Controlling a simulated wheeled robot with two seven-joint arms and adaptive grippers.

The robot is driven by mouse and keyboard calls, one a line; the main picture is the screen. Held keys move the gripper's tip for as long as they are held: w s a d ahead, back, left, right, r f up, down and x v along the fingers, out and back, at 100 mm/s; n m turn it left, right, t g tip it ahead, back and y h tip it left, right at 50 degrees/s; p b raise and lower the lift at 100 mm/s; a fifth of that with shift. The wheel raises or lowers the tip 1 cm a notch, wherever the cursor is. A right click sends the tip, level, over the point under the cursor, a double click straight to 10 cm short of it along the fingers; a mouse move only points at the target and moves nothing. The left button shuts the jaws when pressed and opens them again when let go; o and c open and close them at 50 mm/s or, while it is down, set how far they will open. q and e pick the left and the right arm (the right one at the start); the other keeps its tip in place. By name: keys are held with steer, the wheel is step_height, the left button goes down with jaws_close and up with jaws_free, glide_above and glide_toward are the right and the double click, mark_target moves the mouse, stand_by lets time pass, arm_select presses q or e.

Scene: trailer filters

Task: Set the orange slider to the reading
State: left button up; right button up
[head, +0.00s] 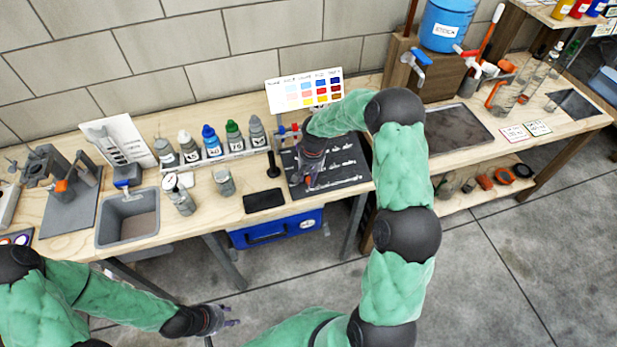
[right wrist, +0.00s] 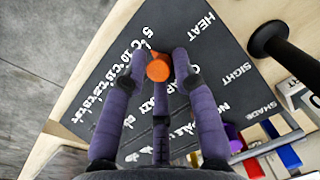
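The orange slider (right wrist: 158,68) is a small round knob on a dark board (right wrist: 110,95) with white lettering, including HEAT, SIGHT and SHADE, and a row of numbers at left. My right gripper (right wrist: 160,62) has its purple fingertips on either side of the knob, near the row's upper end. Whether they press on it I cannot tell.
A black post (head: 272,165) stands left of the board. A colour chart (head: 305,90) stands behind it. Several bottles (head: 212,142) line a rack to the left, near a grey sink (head: 128,215). A blue water container (head: 447,25) stands at the back right.

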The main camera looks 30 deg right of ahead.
mark_target(346, 174)
jaws_close()
steer(key=s+d, duration=0.1)
steer(key=d, duration=0.3)
steer(key=s+d, duration=0.1)
steer(key=d, duration=0.4)
steer(key=s+d, duration=0.1)
steer(key=d, duration=0.4)
steer(key=shift+s, duration=0.15)
steer(key=shift+o, duration=0.7)
jaws_free()
step_height(346, 174, up, 12)
steer(key=shift+s+d, duration=0.25)
steer(key=shift+d, duration=0.2)
